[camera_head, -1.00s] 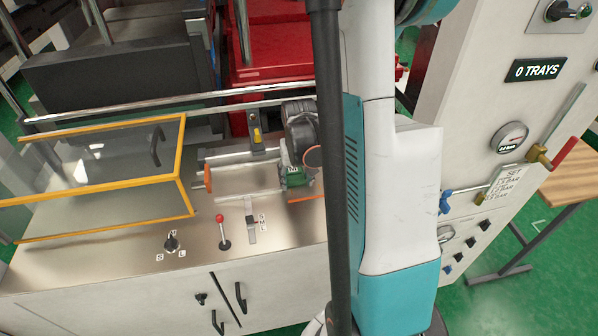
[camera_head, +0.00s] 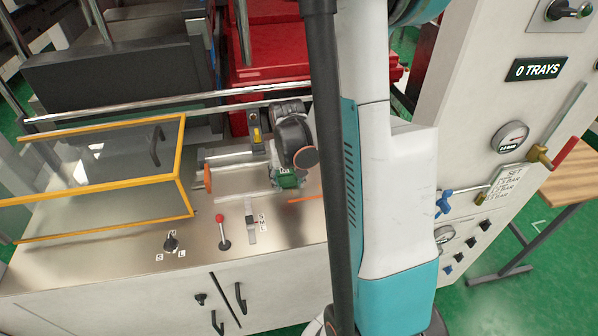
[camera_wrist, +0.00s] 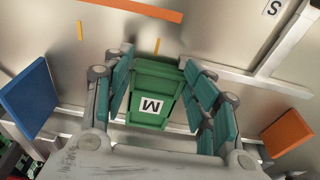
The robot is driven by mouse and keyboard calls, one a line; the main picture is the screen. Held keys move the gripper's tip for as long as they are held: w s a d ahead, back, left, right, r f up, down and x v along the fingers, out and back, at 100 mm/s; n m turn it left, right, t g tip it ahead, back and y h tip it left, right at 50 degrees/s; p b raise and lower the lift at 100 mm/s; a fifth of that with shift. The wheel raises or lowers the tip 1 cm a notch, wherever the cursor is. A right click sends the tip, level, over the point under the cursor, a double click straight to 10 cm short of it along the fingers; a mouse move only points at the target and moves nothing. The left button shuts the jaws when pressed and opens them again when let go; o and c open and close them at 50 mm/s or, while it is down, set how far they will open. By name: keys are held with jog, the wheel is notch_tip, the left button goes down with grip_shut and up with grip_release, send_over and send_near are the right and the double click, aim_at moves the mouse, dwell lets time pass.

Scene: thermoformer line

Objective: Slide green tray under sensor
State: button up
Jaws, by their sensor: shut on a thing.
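The small green tray (camera_wrist: 152,80) carries a white label with an M and sits between the teal finger pads of my gripper (camera_wrist: 158,72) in the wrist view. The pads are closed against its two sides. In the head view the green tray (camera_head: 287,181) shows partly under my gripper (camera_head: 290,174), at the right end of the pale rails. A dark bracket with a yellow part (camera_head: 256,134), perhaps the sensor, stands behind the rails, left of the tray. My wrist hides part of the tray from above.
An orange end plate (camera_head: 207,178) stands at the rails' left end. A yellow-framed clear guard (camera_head: 180,165) is farther left. A red-knobbed lever (camera_head: 220,219) and a slide switch (camera_head: 251,228) stand in front. A blue plate (camera_wrist: 28,100) shows in the wrist view.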

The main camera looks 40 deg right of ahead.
jog(key=shift+w+a, duration=0.45)
jog(key=shift+a, duration=0.25)
jog(key=shift+w+a, duration=0.4)
jog(key=shift+a, duration=0.25)
jog(key=shift+w+a, duration=0.15)
jog(key=shift+a, duration=0.15)
jog(key=shift+w+a, duration=0.2)
jog(key=shift+a, duration=0.1)
jog(key=shift+w+a, duration=0.15)
jog(key=shift+a, duration=0.1)
jog(key=shift+o, duration=0.2)
jog(key=shift+w+a+b, duration=0.2)
jog(key=shift+a+b, duration=0.1)
jog(key=shift+o, duration=0.2)
jog(key=shift+w+a, duration=0.15)
jog(key=shift+o, duration=1)
jog(key=shift+w+a, duration=0.25)
jog(key=shift+a, duration=0.05)
jog(key=shift+w+a, duration=0.1)
jog(key=shift+a, duration=0.35)
jog(key=shift+c, duration=1.4)
jog(key=shift+w+a, duration=0.15)
jog(key=shift+a, duration=0.1)
